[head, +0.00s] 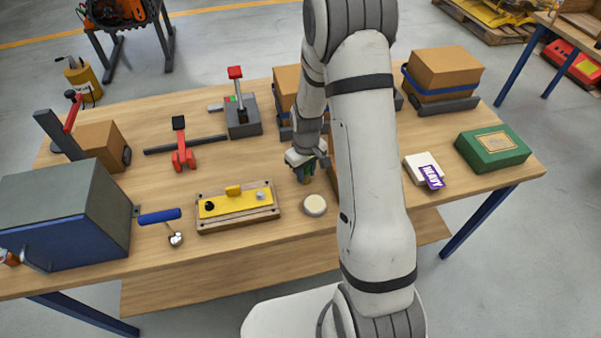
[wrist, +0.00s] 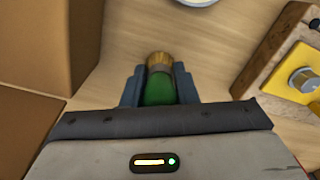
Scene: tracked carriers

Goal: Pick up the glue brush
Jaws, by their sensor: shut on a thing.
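The glue brush (wrist: 158,85) has a green handle, a metal band and tan bristles. In the wrist view it sits between the two fingers of my gripper (wrist: 160,88), with the bristles pointing away from the palm. The fingers are shut on its green part. In the head view my gripper (head: 306,170) is over the middle of the table, and a bit of the green brush (head: 304,175) shows below it. I cannot tell whether the brush touches the table.
A round white-rimmed lid or dish (head: 315,205) lies just in front of my gripper. A yellow plate on a wooden base (head: 238,205) is to the left. Cardboard boxes stand behind and beside the gripper, one at the left of the wrist view (wrist: 40,45). My arm hides part of the table.

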